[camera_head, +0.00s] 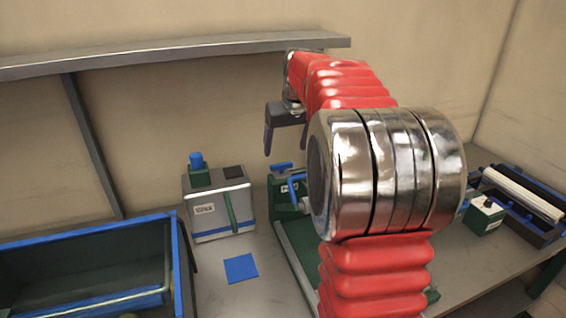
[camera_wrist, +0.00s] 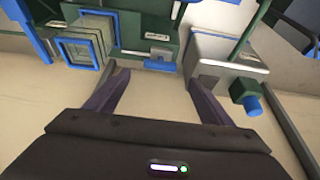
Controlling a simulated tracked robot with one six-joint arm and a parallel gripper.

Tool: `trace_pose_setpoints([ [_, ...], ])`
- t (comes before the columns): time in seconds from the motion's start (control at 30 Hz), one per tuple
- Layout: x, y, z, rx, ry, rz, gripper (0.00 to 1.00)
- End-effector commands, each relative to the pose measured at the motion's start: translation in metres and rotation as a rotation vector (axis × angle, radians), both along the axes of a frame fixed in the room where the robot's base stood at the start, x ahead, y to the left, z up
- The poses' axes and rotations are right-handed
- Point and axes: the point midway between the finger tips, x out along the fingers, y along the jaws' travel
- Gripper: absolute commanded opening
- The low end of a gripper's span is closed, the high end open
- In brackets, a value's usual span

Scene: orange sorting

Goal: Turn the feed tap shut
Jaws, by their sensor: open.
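A green unit (camera_head: 284,196) with a blue bar-shaped handle (camera_head: 282,165) on top and a blue loop at its side stands behind my arm. The blue handle looks like the feed tap, but no readable label confirms this. The unit also shows at the top of the wrist view (camera_wrist: 130,32), with a blue bar (camera_wrist: 160,66) at its edge. My gripper (camera_head: 285,137) hangs above the unit, open and empty. In the wrist view its spread fingers (camera_wrist: 158,80) point towards it, with nothing between them. My arm hides the unit's right part.
A white box (camera_head: 208,212) with a blue-topped knob (camera_head: 197,161) and green handle stands to the left. A blue-rimmed bin (camera_head: 178,262) is at front left. A shelf (camera_head: 180,48) runs along the wall. A blue square (camera_head: 241,268) lies on the table. A roller unit (camera_head: 522,196) is at right.

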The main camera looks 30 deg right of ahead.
Motion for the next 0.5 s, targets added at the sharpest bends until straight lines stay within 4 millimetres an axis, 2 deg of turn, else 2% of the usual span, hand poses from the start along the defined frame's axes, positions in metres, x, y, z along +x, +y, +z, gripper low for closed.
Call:
trace_pose_setpoints([
  [0.2, 0.013, -0.003, -0.033, 0.002, 0.003, 0.0, 0.75],
  [0.5, 0.028, -0.007, -0.07, 0.0, 0.0, 0.0, 0.75],
])
